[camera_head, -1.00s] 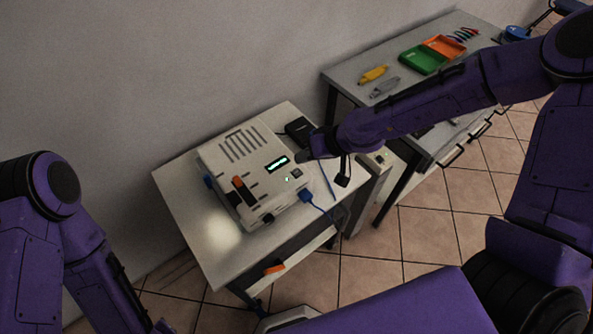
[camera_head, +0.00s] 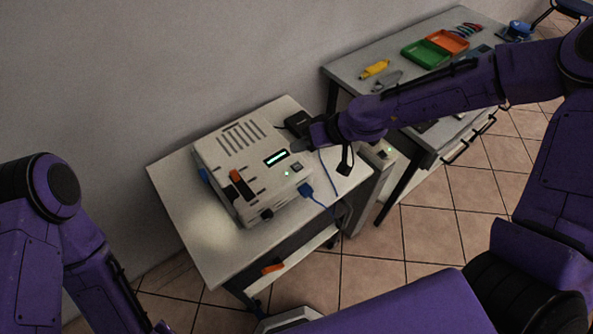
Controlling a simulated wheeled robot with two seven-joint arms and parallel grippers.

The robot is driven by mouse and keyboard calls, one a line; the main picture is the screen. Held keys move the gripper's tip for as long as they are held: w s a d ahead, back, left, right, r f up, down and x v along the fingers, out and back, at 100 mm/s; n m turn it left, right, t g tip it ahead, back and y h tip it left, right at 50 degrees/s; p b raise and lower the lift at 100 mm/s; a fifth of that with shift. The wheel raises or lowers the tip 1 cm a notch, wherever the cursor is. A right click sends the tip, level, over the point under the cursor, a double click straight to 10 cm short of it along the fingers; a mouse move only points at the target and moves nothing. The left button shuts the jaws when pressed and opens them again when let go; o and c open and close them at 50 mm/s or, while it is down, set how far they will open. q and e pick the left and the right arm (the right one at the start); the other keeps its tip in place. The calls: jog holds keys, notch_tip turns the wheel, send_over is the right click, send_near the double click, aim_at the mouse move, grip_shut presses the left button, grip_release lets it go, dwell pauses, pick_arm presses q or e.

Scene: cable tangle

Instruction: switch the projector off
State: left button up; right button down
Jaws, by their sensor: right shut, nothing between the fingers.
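The projector (camera_head: 238,150) is a white box on a small pale table. Its top has vent slots, a lit teal display (camera_head: 275,158), an orange-and-dark switch (camera_head: 241,183), a small dark square button (camera_head: 296,167) and a green light (camera_head: 287,173). A blue plug (camera_head: 306,190) sits at its front right side. My right gripper (camera_head: 299,146) is shut and empty at the projector's right rear edge, close to the display and button; I cannot tell whether it touches. My left arm shows at the left, but its gripper is out of view.
A grey workbench (camera_head: 350,72) at back right holds green (camera_head: 426,54) and orange trays (camera_head: 447,41) and a yellow tool (camera_head: 375,69). A blue cable hangs off the table's right side.

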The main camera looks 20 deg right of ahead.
aim_at(301, 166)
pick_arm(q)
jog(key=shift+f+b, duration=1.4)
jog(key=shift+f, duration=0.55)
pick_arm(e)
jog(key=shift+f, duration=2.25)
pick_arm(q)
jog(key=shift+f, duration=0.1)
jog(key=shift+f+b, duration=0.25)
jog(key=shift+b, duration=0.05)
pick_arm(e)
jog(key=shift+f, duration=0.4)
pick_arm(q)
jog(key=shift+f+b, duration=0.3)
pick_arm(e)
jog(key=shift+f, duration=0.4)
pick_arm(q)
jog(key=shift+r, duration=0.15)
pick_arm(e)
jog(key=shift+r, duration=0.15)
pick_arm(q)
jog(key=shift+r+p, duration=0.6)
jog(key=shift+p, duration=0.15)
pick_arm(e)
jog(key=shift+r, duration=0.7)
